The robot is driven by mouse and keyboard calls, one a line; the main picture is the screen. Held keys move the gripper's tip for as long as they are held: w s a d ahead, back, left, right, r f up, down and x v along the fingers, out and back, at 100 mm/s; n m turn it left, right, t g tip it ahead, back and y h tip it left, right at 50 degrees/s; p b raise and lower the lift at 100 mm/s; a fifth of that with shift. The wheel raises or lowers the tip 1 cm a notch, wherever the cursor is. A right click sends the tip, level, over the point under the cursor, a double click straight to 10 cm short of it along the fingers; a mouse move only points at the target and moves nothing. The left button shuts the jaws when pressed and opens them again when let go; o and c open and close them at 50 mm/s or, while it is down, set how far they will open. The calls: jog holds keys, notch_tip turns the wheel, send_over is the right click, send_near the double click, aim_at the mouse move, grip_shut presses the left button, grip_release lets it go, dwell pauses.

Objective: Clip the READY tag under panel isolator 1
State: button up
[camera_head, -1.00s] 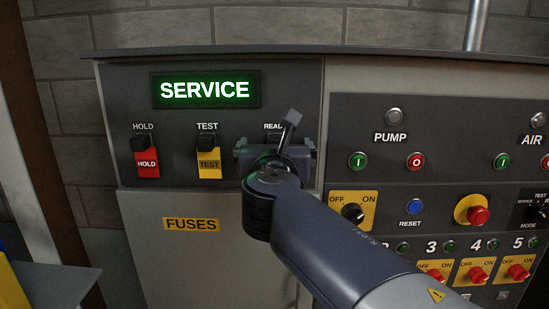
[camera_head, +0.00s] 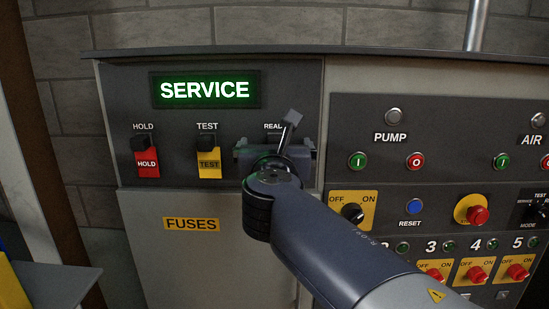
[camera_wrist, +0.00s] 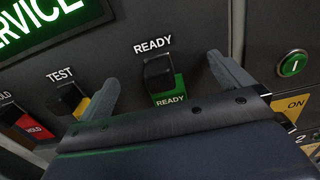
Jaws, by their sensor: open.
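The green READY tag (camera_wrist: 167,90) hangs on a black holder under the READY label in the wrist view. In the head view my arm and gripper hide this tag and part of its label. My gripper (camera_wrist: 160,70) is open, with one finger left of the tag and one right of it. Nothing is held between the fingers. In the head view my gripper (camera_head: 275,152) is in front of the tag panel's right end. Isolators 3, 4 and 5 show at the lower right (camera_head: 476,272); isolator 1 is hidden behind my arm.
The red HOLD tag (camera_head: 147,163) and yellow TEST tag (camera_head: 209,164) hang to the left. A lit SERVICE display (camera_head: 205,90) is above. Buttons (camera_head: 415,161), a yellow OFF/ON switch plate (camera_head: 367,201) and a red emergency button (camera_head: 478,215) stand out from the right panel.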

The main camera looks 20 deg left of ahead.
grip_shut()
dwell(0.9)
jog(key=shift+s, duration=0.1)
jog(key=shift+v, duration=2.9)
